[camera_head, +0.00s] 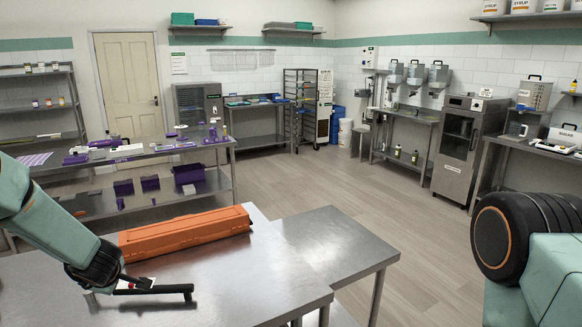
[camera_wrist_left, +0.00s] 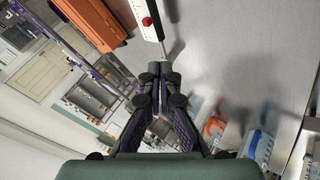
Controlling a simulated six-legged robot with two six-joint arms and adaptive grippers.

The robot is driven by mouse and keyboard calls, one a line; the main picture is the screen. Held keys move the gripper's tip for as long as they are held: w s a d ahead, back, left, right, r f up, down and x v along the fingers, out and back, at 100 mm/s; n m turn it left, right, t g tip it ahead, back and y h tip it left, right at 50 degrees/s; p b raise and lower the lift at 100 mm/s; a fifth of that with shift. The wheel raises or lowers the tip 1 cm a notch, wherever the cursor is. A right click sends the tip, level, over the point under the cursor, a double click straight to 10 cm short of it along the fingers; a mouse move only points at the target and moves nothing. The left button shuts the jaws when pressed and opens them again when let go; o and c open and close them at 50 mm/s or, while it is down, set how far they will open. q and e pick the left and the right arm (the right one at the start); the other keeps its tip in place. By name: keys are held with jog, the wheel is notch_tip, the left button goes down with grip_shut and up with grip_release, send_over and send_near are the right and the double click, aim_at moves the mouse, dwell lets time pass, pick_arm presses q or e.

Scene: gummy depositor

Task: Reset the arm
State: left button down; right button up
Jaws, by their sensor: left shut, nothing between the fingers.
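My left gripper (camera_head: 150,284) is low over the steel table (camera_head: 215,285) at the lower left of the head view. In the left wrist view its fingers (camera_wrist_left: 160,72) meet at the tips, with nothing between them. A small white item with a red knob (camera_wrist_left: 146,22) lies just beyond the fingertips; the gripper partly hides it in the head view. My right arm is at the right edge of the head view, but its gripper is out of frame.
A long orange case (camera_head: 185,232) lies on the table behind my left gripper and also shows in the left wrist view (camera_wrist_left: 92,20). A second bench with purple items (camera_head: 190,173) stands behind. The table's right part (camera_head: 335,245) is clear, with open floor beyond.

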pick_arm(q)
jog(key=s+d+f+m+b, duration=0.1)
jog(key=s+d+f, duration=0.1)
jog(key=f, duration=0.1)
jog(key=s+d+f+m+b, duration=0.1)
jog(key=s+f+m, duration=0.1)
jog(key=f, duration=0.1)
jog(key=s+d+f+m+b, duration=0.1)
jog(key=s+d+f+m, duration=0.1)
jog(key=f, duration=0.1)
jog(key=shift+d+f+g+h, duration=0.2)
jog(key=shift+d+g+h, duration=0.1)
jog(key=shift+d+g, duration=0.1)
jog(key=s+d+f+m+g+h+b, duration=0.1)
jog(key=s+d+f+m+b, duration=0.3)
jog(key=s+f, duration=0.5)
jog(key=s+d+f+m+g+h+b, duration=0.2)
jog(key=s+d+f+b, duration=0.5)
jog(key=s, duration=0.8)
jog(key=s+d+f+m+g+h+b, duration=0.1)
jog(key=s+d+f+m+g+b, duration=0.2)
jog(key=s+f, duration=0.9)
jog(key=d+m+b, duration=0.3)
jog(key=m+b, duration=0.1)
jog(key=shift+s+d, duration=0.2)
jog(key=shift+s, duration=0.15)
